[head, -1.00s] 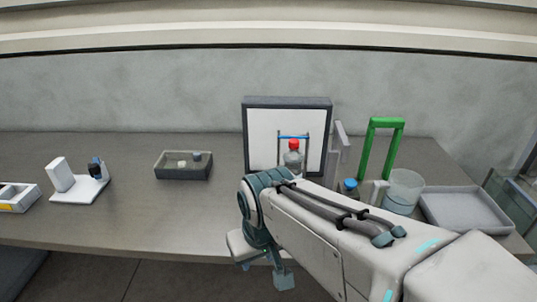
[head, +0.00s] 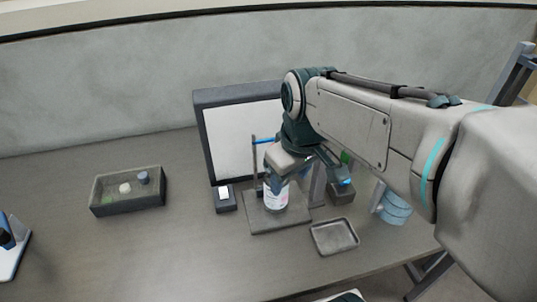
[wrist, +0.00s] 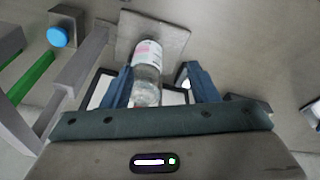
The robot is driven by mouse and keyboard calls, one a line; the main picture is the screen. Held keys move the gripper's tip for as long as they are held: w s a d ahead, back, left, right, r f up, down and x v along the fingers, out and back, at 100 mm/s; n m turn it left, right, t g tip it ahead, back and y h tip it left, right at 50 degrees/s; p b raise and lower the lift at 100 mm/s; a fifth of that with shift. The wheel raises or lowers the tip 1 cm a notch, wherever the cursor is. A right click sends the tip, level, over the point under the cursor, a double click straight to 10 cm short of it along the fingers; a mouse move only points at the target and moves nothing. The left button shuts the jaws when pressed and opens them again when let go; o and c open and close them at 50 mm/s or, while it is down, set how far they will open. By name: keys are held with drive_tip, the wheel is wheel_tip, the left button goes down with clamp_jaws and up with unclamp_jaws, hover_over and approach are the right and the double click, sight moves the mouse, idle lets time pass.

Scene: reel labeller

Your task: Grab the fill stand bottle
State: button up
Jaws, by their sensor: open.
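The clear bottle with a pale label (head: 275,196) stands upright on the flat base plate of the fill stand (head: 295,219), in front of a white panel. My gripper (head: 297,168) is just above it in the head view and hides its top. In the wrist view the bottle (wrist: 148,58) shows between the two blue-grey fingers of my gripper (wrist: 160,80), nearer the left finger. The fingers are spread open. I cannot tell whether either touches the bottle.
A thin post with a blue bar (head: 263,141) rises beside the bottle. A small grey tray (head: 335,237) lies in front right. A blue-capped item (wrist: 58,37) and green frame (wrist: 33,76) are left in the wrist view. A grey bin (head: 127,203) is far left.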

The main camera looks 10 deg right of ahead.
drive_tip(key=w+r+n+g+p, duration=0.1)
drive_tip(key=w+r+n+g, duration=0.1)
drive_tip(key=w+r+n, duration=0.95)
drive_tip(key=shift+n, duration=0.95)
drive_tip(key=f, duration=0.2)
drive_tip(key=s+f, duration=0.1)
drive_tip(key=f, duration=0.4)
drive_tip(key=shift+s+d, duration=0.1)
drive_tip(key=shift+s, duration=0.3)
drive_tip(key=shift+w+f, duration=0.15)
drive_tip(key=shift+f, duration=2.9)
drive_tip(key=shift+r, duration=0.1)
clamp_jaws()
